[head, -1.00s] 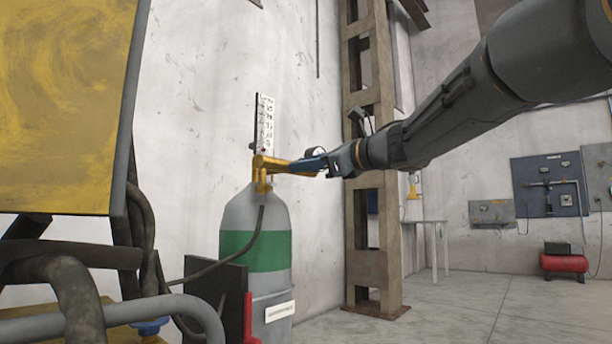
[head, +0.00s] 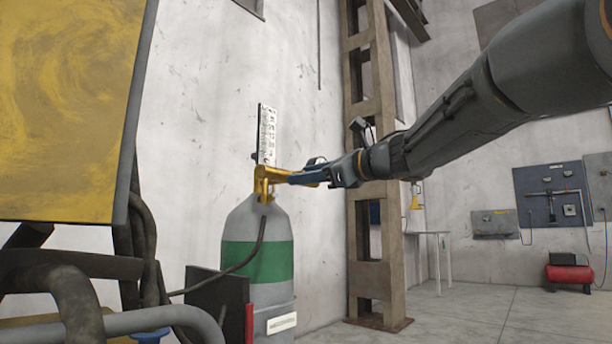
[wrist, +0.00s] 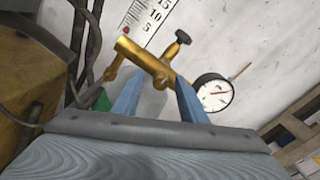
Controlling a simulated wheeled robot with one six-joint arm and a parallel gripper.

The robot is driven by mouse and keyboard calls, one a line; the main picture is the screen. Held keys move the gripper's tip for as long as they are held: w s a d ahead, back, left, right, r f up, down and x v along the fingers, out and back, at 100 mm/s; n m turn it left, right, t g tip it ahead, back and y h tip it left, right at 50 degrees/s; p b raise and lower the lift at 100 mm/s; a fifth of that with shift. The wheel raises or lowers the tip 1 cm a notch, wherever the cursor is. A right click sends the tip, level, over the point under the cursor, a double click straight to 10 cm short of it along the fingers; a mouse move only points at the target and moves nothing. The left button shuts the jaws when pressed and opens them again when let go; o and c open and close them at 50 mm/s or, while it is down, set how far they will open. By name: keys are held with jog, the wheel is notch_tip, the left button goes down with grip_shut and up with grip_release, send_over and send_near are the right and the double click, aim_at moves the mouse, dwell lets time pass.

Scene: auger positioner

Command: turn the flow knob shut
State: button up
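A brass regulator (head: 264,178) sits on top of a grey gas cylinder (head: 258,222) with a green band. A white flow scale (head: 267,135) stands upright above it. The wrist view shows the brass body (wrist: 146,57), the scale (wrist: 148,22) with a red ball near its low end, a black-ended knob (wrist: 183,37) and a round gauge (wrist: 213,92). My gripper (head: 294,178) reaches the regulator from the right. In the wrist view its blue fingers (wrist: 160,88) stand apart, with their tips near the brass body. Contact cannot be told. The knob is beyond the tips.
A hose (head: 235,268) runs from the regulator to the left. A yellow panel (head: 70,110) and thick pipes fill the left side. A steel column (head: 368,250) stands behind my arm.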

jog(key=p+v, duration=0.2)
jog(key=v, duration=0.5)
jog(key=shift+s+d, duration=0.25)
jog(key=shift+s, duration=0.05)
